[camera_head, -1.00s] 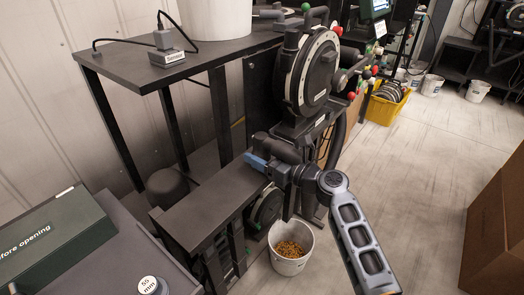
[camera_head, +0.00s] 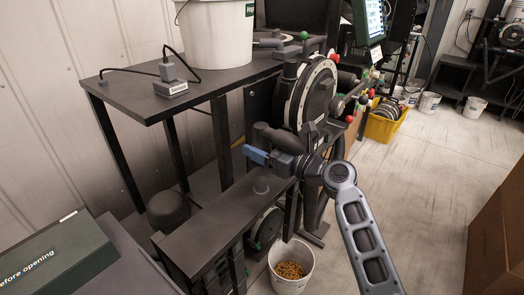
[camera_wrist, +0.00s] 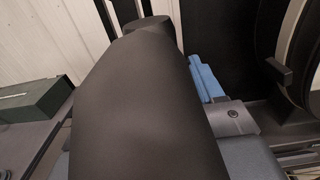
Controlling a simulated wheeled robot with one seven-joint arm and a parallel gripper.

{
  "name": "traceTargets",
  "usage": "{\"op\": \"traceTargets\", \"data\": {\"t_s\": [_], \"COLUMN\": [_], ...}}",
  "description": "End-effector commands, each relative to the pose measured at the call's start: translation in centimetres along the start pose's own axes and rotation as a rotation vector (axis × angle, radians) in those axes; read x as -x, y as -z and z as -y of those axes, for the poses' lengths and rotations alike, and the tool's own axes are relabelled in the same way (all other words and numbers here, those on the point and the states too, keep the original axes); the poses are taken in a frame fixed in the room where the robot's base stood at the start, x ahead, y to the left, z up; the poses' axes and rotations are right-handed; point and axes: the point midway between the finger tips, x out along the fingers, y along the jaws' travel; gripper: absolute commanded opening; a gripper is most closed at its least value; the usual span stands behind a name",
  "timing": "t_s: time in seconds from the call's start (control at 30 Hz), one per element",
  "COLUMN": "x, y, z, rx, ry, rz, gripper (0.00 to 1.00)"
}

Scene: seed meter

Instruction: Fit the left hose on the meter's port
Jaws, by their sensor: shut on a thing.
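My gripper (camera_head: 262,157), with blue fingertips, is shut on a thick dark hose (camera_head: 277,138) and holds it above the low dark shelf. In the wrist view the hose (camera_wrist: 130,95) fills the middle, and a blue finger (camera_wrist: 206,78) shows at its right. The seed meter (camera_head: 309,92), a round dark housing with a pale rim, stands behind and to the right of my gripper. A short grey upright stub (camera_head: 262,183) is on the shelf below my gripper; I cannot tell whether it is the port. The hose's far end is hard to make out.
The low shelf (camera_head: 205,232) lies below my gripper. A dark table (camera_head: 120,83) carries a white bucket (camera_head: 215,35) and a small cabled box (camera_head: 171,88). A bucket of seed (camera_head: 291,278) stands on the floor. A yellow crate (camera_head: 383,126) is farther right; the floor there is open.

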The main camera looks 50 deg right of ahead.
Motion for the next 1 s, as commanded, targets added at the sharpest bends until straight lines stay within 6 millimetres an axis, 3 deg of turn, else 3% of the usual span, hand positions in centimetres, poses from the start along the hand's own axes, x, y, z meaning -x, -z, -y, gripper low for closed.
{"op": "traceTargets", "data": {"t_s": [1.0], "x": [-0.1], "y": [-4.4], "z": [0.0], "rx": [0.001], "ry": [-0.001], "rz": [0.003], "gripper": [0.26]}}
